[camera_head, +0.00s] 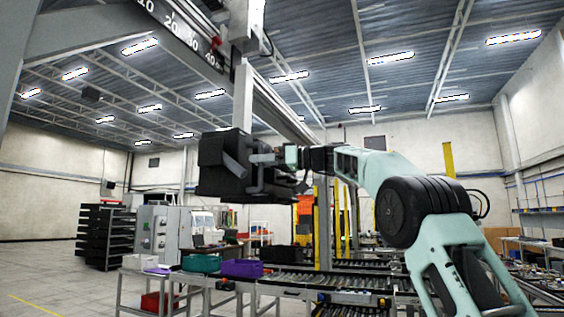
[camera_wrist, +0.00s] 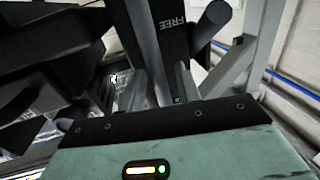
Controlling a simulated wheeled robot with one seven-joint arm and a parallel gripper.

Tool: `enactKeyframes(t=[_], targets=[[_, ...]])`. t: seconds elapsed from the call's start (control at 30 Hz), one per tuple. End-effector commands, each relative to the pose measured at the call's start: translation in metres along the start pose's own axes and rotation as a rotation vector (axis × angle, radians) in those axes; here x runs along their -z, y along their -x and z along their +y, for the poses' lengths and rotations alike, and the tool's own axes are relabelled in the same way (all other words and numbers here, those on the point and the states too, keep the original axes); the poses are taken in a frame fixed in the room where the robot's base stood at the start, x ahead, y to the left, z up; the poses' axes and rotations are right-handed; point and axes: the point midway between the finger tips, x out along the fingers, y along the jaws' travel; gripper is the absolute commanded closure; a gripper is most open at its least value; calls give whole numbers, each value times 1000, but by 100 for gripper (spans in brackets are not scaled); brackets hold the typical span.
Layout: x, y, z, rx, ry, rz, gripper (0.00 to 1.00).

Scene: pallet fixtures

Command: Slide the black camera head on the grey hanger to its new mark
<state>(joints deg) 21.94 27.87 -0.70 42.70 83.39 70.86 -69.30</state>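The black camera head (camera_head: 212,166) hangs at the lower end of the upright grey hanger (camera_head: 243,95), below an overhead rail (camera_head: 180,28) with a number scale. My gripper (camera_head: 262,159) is at the right side of the camera head. A grey round bar (camera_wrist: 212,22) shows right of this part. The camera head's dark body (camera_wrist: 45,50) fills the left of the wrist view.
A small red pointer (camera_head: 216,42) sits by the scale's lower end. Below are roller conveyors (camera_head: 340,284), a purple bin (camera_head: 242,268) and a teal bin (camera_head: 201,263). A yellow post (camera_head: 323,225) stands behind my arm. Open floor lies at the left.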

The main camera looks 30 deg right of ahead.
Motion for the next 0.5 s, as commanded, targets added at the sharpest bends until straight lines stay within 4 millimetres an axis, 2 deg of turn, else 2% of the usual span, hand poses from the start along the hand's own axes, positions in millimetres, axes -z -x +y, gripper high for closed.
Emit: enactKeyframes(t=[0.17, 0.5], targets=[[-5, 29, 1, -5, 2, 1, 67], [-3, 109, 1, -7, 3, 2, 67]])
